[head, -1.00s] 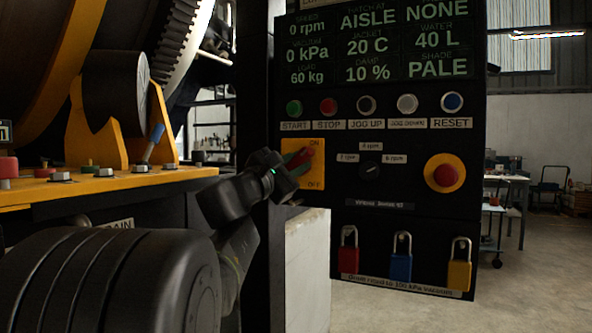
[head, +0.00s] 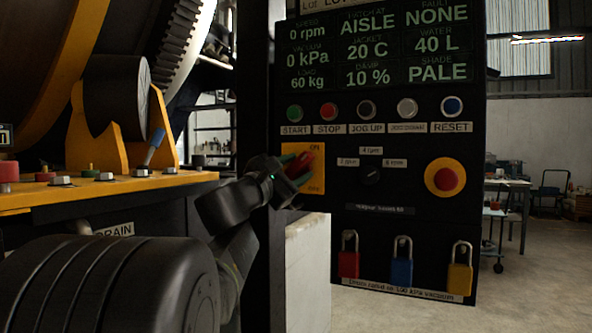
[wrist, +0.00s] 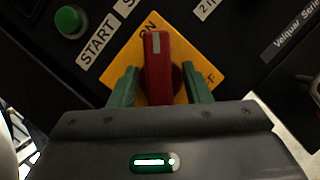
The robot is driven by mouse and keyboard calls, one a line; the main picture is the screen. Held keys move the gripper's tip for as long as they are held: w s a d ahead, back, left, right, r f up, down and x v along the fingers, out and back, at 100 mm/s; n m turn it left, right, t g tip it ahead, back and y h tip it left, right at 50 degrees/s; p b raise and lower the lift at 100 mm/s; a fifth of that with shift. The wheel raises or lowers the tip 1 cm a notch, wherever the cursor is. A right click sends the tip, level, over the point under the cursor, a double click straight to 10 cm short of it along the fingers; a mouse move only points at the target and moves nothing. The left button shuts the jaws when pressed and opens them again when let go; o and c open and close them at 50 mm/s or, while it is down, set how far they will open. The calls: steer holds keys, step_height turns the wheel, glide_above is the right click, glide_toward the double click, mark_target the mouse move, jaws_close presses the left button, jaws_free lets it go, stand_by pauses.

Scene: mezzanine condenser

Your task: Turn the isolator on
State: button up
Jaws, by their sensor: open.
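The isolator is a red handle (wrist: 158,62) on a yellow plate (head: 317,183) marked ON at the top and OFF at the bottom, at the panel's left side. In the head view the red handle (head: 303,163) slants up to the right, its end near the ON mark. My gripper (wrist: 159,88) is at the handle, with one green finger on each side. In the wrist view dark gaps show between fingers and handle, so the jaws are open around it. In the head view my gripper (head: 293,168) covers the plate's lower left part.
Above the isolator are the green START button (head: 295,112) and red STOP button (head: 328,112). A selector knob (head: 371,175) and a red emergency button (head: 446,179) are to the right. Red, blue and yellow padlocks (head: 401,262) hang below. A yellow machine frame (head: 150,186) stands left.

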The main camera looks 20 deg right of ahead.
steer(key=v, duration=1.3)
steer(key=shift+s, duration=0.15)
steer(key=shift+a, duration=0.1)
steer(key=x, duration=1.3)
steer(key=shift+w+d+r, duration=0.1)
steer(key=shift+w+d, duration=0.1)
steer(key=shift+d, duration=0.1)
